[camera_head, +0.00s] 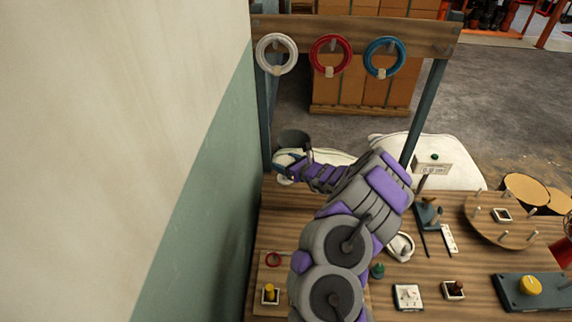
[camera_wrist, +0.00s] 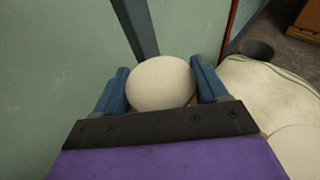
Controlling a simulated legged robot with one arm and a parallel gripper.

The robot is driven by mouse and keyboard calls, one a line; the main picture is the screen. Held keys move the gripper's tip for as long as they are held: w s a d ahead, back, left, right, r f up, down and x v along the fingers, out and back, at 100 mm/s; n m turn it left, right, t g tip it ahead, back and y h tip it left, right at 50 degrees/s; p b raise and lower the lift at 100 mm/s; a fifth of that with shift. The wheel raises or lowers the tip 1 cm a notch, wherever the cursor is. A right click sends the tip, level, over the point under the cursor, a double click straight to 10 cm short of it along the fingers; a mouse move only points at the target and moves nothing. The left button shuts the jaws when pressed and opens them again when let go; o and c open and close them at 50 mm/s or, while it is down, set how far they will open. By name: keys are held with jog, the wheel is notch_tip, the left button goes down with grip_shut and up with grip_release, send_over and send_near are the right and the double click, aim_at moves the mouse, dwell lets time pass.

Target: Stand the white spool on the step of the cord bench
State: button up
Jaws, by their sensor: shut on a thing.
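The white spool (camera_wrist: 160,83) shows as a pale round end between the blue fingers of my gripper (camera_wrist: 162,88) in the wrist view. My gripper is shut on it. In the head view my gripper (camera_head: 287,164) is at the far left of the wooden bench (camera_head: 300,197), near the left post. A small pale part of the spool (camera_head: 285,181) shows below the fingers. I cannot tell whether the spool touches the bench. The step is not clearly distinguishable, and my arm covers the middle of the bench.
A green wall (camera_head: 205,215) runs close on the left. White, red and blue rings hang on the rail (camera_head: 358,35) above. A dark bucket (camera_head: 293,139) and pale sacks (camera_head: 450,160) are behind. A round pegged board (camera_head: 508,222) and several small fixtures occupy the bench's right side.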

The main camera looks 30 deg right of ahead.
jog(key=shift+a+f, duration=0.1)
jog(key=o, duration=0.7)
jog(key=shift+a, duration=0.35)
jog(key=o, duration=0.5)
jog(key=shift+a+r, duration=0.25)
jog(key=shift+a, duration=0.45)
jog(key=shift+c, duration=0.2)
jog(key=shift+d+f, duration=0.15)
jog(key=shift+d, duration=0.55)
jog(key=shift+s+d, duration=0.15)
jog(key=shift+d, duration=0.1)
jog(key=shift+s+d, duration=0.15)
jog(key=shift+s, duration=0.2)
jog(key=a+p+v, duration=0.1)
jog(key=p+v, duration=0.1)
jog(key=v, duration=0.9)
